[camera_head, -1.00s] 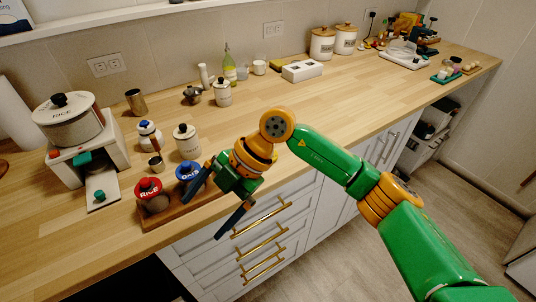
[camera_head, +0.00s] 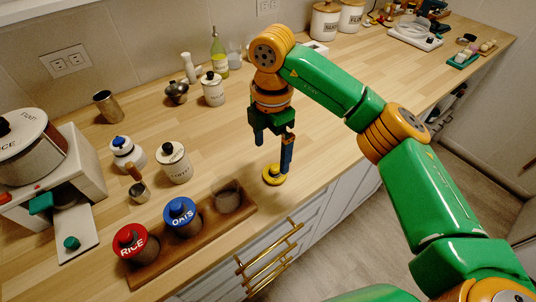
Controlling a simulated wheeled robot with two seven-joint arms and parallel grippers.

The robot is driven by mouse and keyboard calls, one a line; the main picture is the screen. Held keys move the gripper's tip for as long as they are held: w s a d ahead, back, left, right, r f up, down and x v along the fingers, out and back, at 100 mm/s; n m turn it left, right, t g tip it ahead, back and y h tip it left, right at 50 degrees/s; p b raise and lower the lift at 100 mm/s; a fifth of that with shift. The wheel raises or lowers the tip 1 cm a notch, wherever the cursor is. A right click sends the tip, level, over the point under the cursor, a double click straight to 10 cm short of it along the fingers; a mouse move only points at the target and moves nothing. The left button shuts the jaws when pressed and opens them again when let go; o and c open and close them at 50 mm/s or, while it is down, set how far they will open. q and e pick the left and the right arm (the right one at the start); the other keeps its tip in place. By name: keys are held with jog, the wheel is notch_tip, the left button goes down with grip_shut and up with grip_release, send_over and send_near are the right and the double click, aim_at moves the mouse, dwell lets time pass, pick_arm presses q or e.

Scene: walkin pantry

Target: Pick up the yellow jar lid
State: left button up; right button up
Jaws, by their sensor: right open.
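The yellow jar lid (camera_head: 274,175), a round disc with a dark knob, lies on the wooden counter near its front edge, right of the jar tray. My right gripper (camera_head: 272,156) points down just above it, with its blue fingers spread apart. The nearer finger overlaps the lid's right side in the picture; I cannot tell if it touches. Nothing is between the fingers. My left gripper is not in view.
A wooden tray (camera_head: 150,279) holds a red-lidded RICE jar (camera_head: 131,242), a blue-lidded OATS jar (camera_head: 182,216) and an open glass jar (camera_head: 227,196). A white canister (camera_head: 174,163) stands behind. The counter right of the lid is clear.

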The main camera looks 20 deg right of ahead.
aim_at(275, 166)
jog(key=f, duration=0.1)
jog(key=f+p, duration=0.1)
jog(key=s+d+f+p, duration=0.1)
jog(key=shift+s+f, duration=0.1)
jog(key=shift+f, duration=0.1)
jog(key=shift+w+f, duration=0.2)
jog(key=shift+f, duration=1.05)
jog(key=shift+w+f, duration=0.15)
jog(key=shift+a, duration=0.1)
jog(key=c, duration=1.3)
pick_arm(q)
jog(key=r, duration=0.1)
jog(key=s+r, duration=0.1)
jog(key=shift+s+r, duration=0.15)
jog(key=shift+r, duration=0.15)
pick_arm(e)
jog(key=shift+r, duration=0.2)
